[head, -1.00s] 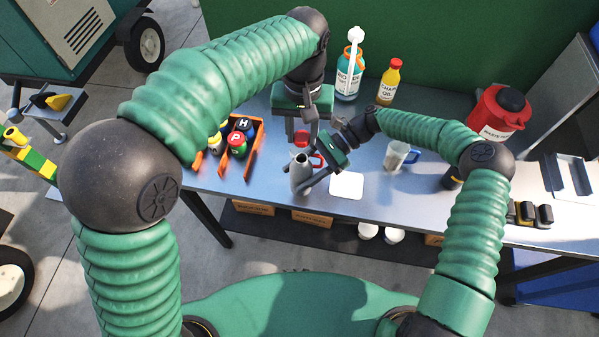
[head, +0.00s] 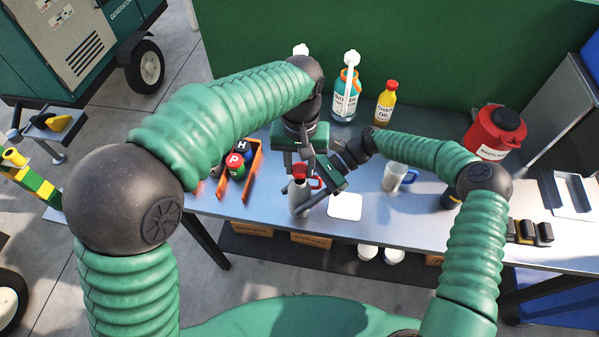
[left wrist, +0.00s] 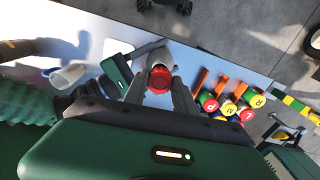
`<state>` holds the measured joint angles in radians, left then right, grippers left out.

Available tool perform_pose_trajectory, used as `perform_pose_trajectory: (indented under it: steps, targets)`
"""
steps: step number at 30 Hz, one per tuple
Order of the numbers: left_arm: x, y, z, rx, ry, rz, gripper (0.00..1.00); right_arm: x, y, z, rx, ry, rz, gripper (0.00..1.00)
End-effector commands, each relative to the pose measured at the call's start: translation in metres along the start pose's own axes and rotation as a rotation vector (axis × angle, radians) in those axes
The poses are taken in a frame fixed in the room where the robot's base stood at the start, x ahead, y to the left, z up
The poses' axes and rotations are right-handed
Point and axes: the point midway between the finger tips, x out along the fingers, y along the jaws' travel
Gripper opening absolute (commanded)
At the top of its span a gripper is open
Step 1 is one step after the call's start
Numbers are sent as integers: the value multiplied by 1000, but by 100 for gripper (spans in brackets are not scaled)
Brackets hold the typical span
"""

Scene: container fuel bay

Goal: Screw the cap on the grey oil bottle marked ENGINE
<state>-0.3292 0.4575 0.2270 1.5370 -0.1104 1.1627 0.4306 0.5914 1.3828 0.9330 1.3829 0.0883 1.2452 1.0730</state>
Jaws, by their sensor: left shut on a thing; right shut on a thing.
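The grey oil bottle (head: 299,193) stands upright near the front edge of the bench; its ENGINE marking is not readable here. The red cap (head: 300,171) is at the top of its neck, between the fingers of my left gripper (head: 299,166), which points straight down. In the left wrist view the cap (left wrist: 160,79) covers the mouth of the bottle (left wrist: 178,56). I cannot tell whether the threads have caught. My right gripper (head: 304,201) is shut around the bottle's body from the right.
An orange rack (head: 253,172) of colour-capped bottles stands left. A white pad (head: 345,206) and a clear jug (head: 395,177) lie right of the bottle. A pump bottle (head: 345,100), a yellow oil bottle (head: 385,103) and a red waste can (head: 494,134) stand behind.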

Motion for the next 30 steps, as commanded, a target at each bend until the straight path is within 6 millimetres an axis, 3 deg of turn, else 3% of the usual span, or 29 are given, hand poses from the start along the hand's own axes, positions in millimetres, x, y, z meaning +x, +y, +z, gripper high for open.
perform_pose_trajectory:
  steps: [15,30]
  targets:
    - [18,0,0,0,-2,-1,0,0,0,0,0,0,0,0]
    - [19,0,0,0,-1,-1,0,0,0,0,0,0,0,0]
